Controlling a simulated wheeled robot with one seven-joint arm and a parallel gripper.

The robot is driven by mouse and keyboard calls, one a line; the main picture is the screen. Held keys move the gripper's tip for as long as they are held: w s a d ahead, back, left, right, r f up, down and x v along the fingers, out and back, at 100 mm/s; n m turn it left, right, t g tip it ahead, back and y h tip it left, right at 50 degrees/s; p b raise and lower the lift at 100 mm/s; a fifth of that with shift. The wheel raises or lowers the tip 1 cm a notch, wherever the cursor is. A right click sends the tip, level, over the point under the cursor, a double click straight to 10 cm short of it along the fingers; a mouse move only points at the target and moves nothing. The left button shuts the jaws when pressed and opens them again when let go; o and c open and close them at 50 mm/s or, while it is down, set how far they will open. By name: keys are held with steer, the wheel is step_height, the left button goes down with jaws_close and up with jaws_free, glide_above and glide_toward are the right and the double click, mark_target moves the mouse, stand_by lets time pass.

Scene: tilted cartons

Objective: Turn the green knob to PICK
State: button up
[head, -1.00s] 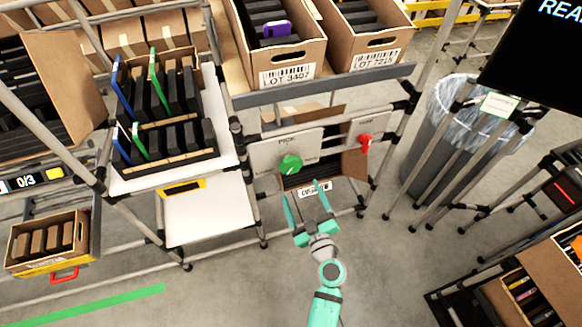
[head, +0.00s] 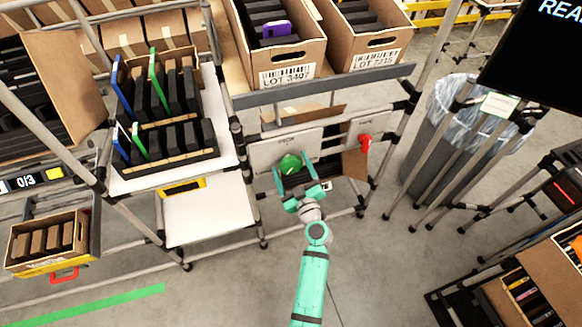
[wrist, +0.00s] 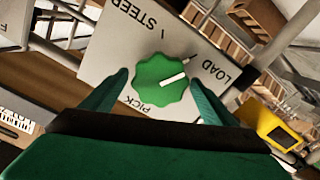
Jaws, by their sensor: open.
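The green knob (head: 290,164) sits on a pale panel (head: 262,157) under the shelf with the LOT cartons. In the wrist view the knob (wrist: 160,80) has a scalloped edge and a white pointer line aimed toward the LOAD label (wrist: 213,70). My gripper (head: 294,174) is open, with one finger on each side of the knob. In the wrist view the gripper (wrist: 158,82) frames the knob; I cannot tell whether the fingers touch it.
A red knob (head: 365,141) is on a panel to the right. Frame posts and a lined bin (head: 425,140) stand further right. Open cartons (head: 280,62) are on the shelf above. The floor in front is clear.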

steer(key=shift+c, duration=0.2)
steer(key=c, duration=1)
